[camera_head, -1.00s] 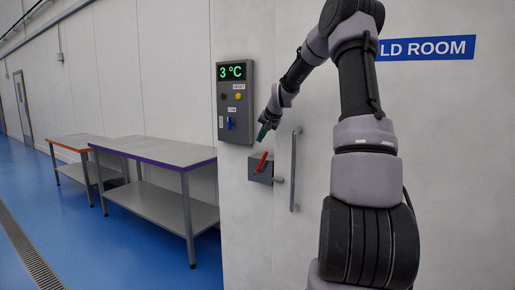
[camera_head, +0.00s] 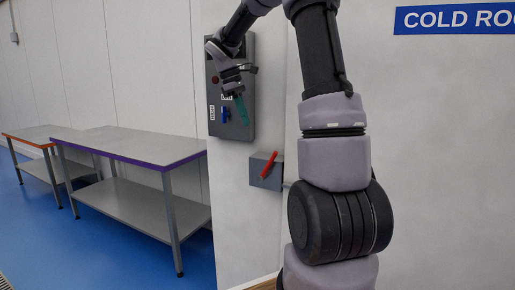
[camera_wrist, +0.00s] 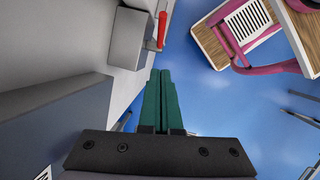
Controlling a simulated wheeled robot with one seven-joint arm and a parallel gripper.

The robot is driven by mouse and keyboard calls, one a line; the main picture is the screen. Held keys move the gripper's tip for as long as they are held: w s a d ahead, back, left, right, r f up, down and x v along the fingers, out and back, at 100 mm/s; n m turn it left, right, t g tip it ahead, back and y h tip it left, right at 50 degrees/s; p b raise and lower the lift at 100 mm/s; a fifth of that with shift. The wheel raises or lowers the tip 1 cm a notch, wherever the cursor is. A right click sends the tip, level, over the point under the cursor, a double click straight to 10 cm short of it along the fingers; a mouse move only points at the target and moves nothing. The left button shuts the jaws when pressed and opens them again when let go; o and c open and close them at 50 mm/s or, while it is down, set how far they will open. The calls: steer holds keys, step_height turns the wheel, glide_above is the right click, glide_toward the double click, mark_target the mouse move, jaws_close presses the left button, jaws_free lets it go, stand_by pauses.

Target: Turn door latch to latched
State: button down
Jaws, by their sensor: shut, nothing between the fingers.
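The door latch is a red handle (camera_head: 269,165) on a grey box (camera_head: 258,172) on the wall beside the cold room door. The handle is tilted, its upper end leaning right. In the wrist view the red handle (camera_wrist: 162,29) and its grey box (camera_wrist: 130,38) are at the top, beyond the fingertips. My gripper (camera_head: 243,113) is shut and empty, with its green fingers in front of the control panel, above and left of the latch and apart from it. The green fingers (camera_wrist: 160,78) lie side by side in the wrist view.
The grey control panel (camera_head: 247,55) is close behind my gripper, with a blue switch (camera_head: 225,114). A steel table with a purple edge (camera_head: 150,150) stands to the left. The COLD ROOM sign (camera_head: 458,19) is at upper right.

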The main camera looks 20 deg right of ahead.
mark_target(273, 155)
steer(key=shift+s+d+r+x, duration=0.15)
steer(key=shift+s+d+x, duration=0.2)
steer(key=shift+x, duration=1.75)
steer(key=shift+s+d+r+x, duration=0.15)
steer(key=shift+s+d+x, duration=0.15)
steer(key=shift+x, duration=1.8)
steer(key=shift+s+d+r+x, duration=0.15)
steer(key=shift+s+d+x, duration=0.2)
steer(key=shift+x, duration=1.8)
steer(key=shift+s+d, duration=0.2)
steer(key=shift+s, duration=0.05)
steer(key=shift+s+d+f, duration=0.25)
steer(key=shift+s+d, duration=0.15)
steer(key=shift+s, duration=0.1)
steer(key=shift+s+d+f, duration=0.25)
steer(key=shift+s+d, duration=0.15)
steer(key=shift+s, duration=0.1)
steer(key=shift+s+d+f, duration=0.55)
steer(key=shift+s+f, duration=0.15)
steer(key=shift+f, duration=0.3)
steer(key=shift+s+d+f, duration=0.6)
steer(key=shift+s+f, duration=0.1)
steer(key=shift+f, duration=0.35)
steer(key=shift+s+d+f, duration=0.55)
steer(key=shift+s+f, duration=0.2)
steer(key=shift+f, duration=0.25)
steer(key=shift+s+f, duration=0.1)
steer(key=shift+f, duration=0.05)
steer(key=shift+s+f, duration=0.15)
